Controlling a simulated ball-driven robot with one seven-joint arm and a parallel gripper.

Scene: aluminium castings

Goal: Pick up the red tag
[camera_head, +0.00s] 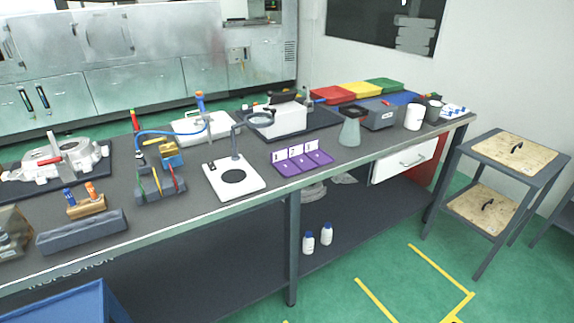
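I cannot tell for sure which thing is the red tag. A small flat red piece (50,161) lies on the silvery casting (72,156) at the left end of the bench. Another small red spot (386,103) shows on the grey box (380,117) towards the right end; it is too small to make out. My gripper is not in view.
The long dark bench (110,255) is crowded: a white stand with a ring (233,180), a purple tray (301,161), a grey-green flask (350,130), red (331,94), yellow and green bins. A two-shelf trolley (515,152) stands right.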

